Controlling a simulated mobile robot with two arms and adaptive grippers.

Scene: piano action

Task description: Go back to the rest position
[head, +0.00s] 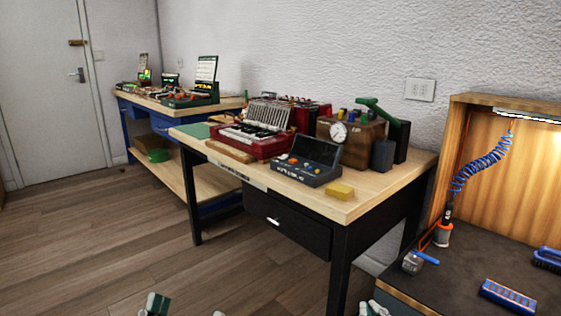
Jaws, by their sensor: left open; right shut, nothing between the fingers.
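My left gripper (185,309) shows only at the bottom edge of the head view, left of centre. Its two green and white fingertips stand apart with floor between them, and it looks empty. My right gripper (373,308) shows at the bottom edge, right of centre, below the near table. Its fingertips are close together and hold nothing visible. Both grippers are low in the picture and apart from the furniture. The rest of both arms is out of view.
A wooden table (388,184) bears a red keyboard device (252,142), a dark control box (305,172) and a yellow block (340,191). A second bench (228,103) stands behind. A workstation (460,270) with a blue coiled hose (480,164) is at right. Wood floor (90,250) is clear at left.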

